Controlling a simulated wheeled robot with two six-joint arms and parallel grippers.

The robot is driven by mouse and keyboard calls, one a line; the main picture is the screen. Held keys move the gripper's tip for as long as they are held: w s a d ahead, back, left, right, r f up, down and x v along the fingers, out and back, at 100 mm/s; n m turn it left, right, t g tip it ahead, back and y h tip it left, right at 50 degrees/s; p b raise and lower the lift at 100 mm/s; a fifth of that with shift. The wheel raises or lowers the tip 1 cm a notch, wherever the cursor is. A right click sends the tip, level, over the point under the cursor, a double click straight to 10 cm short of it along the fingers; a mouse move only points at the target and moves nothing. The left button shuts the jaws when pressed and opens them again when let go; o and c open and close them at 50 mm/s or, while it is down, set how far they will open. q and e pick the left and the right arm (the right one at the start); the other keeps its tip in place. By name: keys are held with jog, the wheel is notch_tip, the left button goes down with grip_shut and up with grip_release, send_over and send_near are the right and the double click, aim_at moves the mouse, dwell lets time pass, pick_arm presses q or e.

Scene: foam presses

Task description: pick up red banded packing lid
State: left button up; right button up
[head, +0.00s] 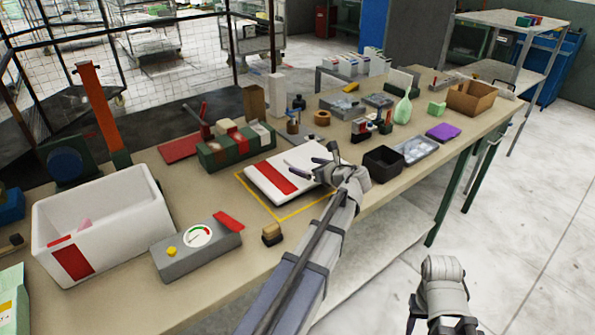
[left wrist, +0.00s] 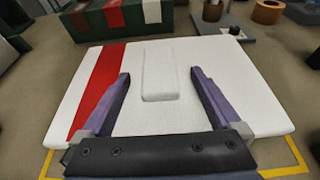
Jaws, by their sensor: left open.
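The red banded packing lid (head: 296,172) is a flat white slab with a red band. It lies inside a yellow outline (head: 283,219) on the bench in the head view. In the left wrist view the lid (left wrist: 210,70) fills the middle, with a raised white block (left wrist: 159,75) on its top. My left gripper (head: 326,160) is over the lid's right part. In the left wrist view my left gripper (left wrist: 160,85) is open, its purple-grey fingers on both sides of the raised block with gaps. My right arm shows low in the head view; its fingertips are not clear.
A white foam box (head: 115,225) with a red patch stands at the left, beside a grey gauge box (head: 195,248). A green rack (head: 235,145) stands behind the lid. A black bin (head: 383,163) is close to the right. Bench space in front of the gauge box is partly clear.

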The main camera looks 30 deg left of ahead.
aim_at(299, 163)
pick_arm(q)
jog(key=x, duration=0.3)
jog(key=shift+a+b, duration=0.2)
jog(key=shift+b, duration=0.2)
jog(key=shift+c, duration=0.5)
jog(key=c, duration=1.3)
jog(key=shift+c, duration=0.2)
jog(key=shift+r, duration=0.1)
notch_tip(299, 163, up, 10)
jog(key=p, duration=1)
jog(key=shift+r, duration=0.1)
